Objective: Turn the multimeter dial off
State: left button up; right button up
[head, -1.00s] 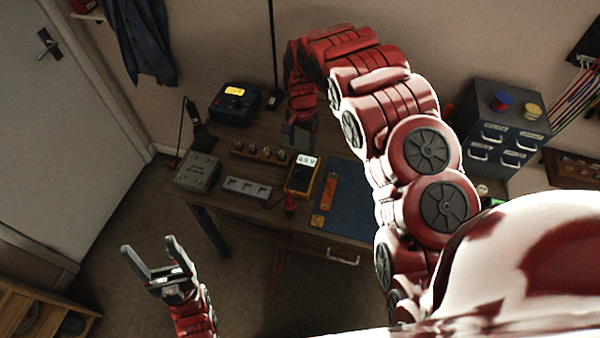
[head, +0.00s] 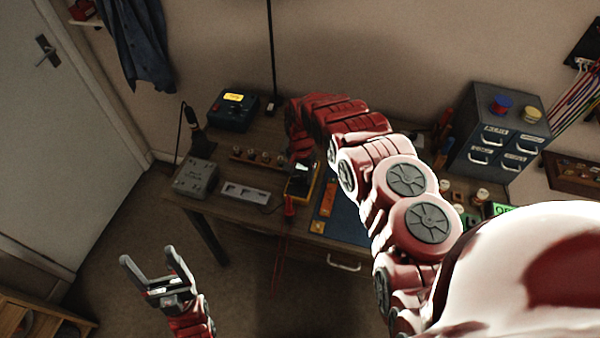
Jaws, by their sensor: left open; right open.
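The yellow and black multimeter (head: 300,184) lies on the wooden workbench, left of the blue mat. Its dial cannot be made out, and part of the meter is covered by my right arm. My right gripper (head: 301,168) is over the upper part of the multimeter, coming down from the red arm; its fingers are dark and hard to separate from the meter, and I cannot tell whether they touch it. My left gripper (head: 157,269) is open and empty, low at the left over the floor, well away from the bench.
A grey box (head: 195,178), a grey strip with slots (head: 245,193) and a blue device with a yellow display (head: 233,108) are left of the multimeter. A red probe (head: 289,205) is by its lower edge. A drawer cabinet (head: 497,130) stands at the right.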

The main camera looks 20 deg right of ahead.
jog(key=shift+f, duration=0.1)
grip_shut()
dwell(0.3)
jog(key=shift+f+n+b, duration=0.15)
jog(key=shift+n+b, duration=0.65)
jog(key=shift+n, duration=0.3)
jog(key=n+b, duration=0.2)
jog(key=n, duration=0.1)
jog(key=shift+n, duration=0.3)
jog(key=shift+n+b, duration=0.45)
jog(key=shift+n, duration=0.75)
jog(key=shift+s+n+b, duration=0.1)
jog(key=shift+n+b, duration=0.3)
jog(key=shift+n, duration=1.6)
